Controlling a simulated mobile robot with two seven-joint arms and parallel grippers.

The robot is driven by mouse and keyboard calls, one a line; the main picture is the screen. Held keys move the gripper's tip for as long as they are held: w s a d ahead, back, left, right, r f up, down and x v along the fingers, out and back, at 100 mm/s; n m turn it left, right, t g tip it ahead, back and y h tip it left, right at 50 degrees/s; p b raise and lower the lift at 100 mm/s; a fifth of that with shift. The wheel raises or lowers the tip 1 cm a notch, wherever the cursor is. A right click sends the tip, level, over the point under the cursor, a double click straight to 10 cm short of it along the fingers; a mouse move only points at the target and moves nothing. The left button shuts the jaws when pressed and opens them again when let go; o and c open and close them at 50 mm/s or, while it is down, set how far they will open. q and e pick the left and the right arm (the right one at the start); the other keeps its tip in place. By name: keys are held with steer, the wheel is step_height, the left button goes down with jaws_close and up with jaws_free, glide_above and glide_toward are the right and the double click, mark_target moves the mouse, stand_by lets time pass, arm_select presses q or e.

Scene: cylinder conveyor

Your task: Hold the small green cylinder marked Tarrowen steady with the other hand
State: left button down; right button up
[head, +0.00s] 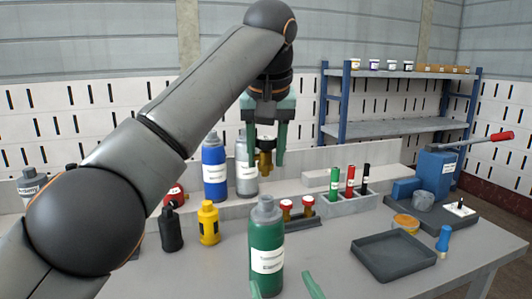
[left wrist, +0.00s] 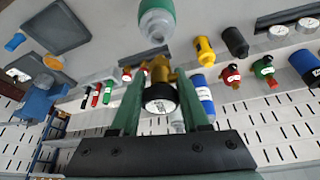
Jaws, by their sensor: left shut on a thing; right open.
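The small green cylinder (head: 266,250) stands upright near the table's front, with a grey neck and a white label too small to read surely. Its top shows in the left wrist view (left wrist: 156,24). My left gripper (head: 267,158) is above and behind it, shut on a brass regulator (head: 264,165) with a round gauge, which also shows in the left wrist view (left wrist: 161,92). The regulator is apart from the cylinder. My right gripper (head: 285,288) is open at the bottom edge of the head view, its two fingertips near the cylinder's lower part. Contact cannot be told.
Behind stand a blue cylinder (head: 214,168), a silver cylinder (head: 246,172), a yellow bottle (head: 208,223) and a black one (head: 171,230). Red-topped valves (head: 286,209) lie behind the green cylinder. A dark tray (head: 394,274) and a blue press (head: 436,172) are at right.

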mark_target(266, 137)
arm_select(q)
steer(key=shift+r+p, duration=2.5)
steer(key=shift+p, duration=0.05)
steer(key=shift+f, duration=0.1)
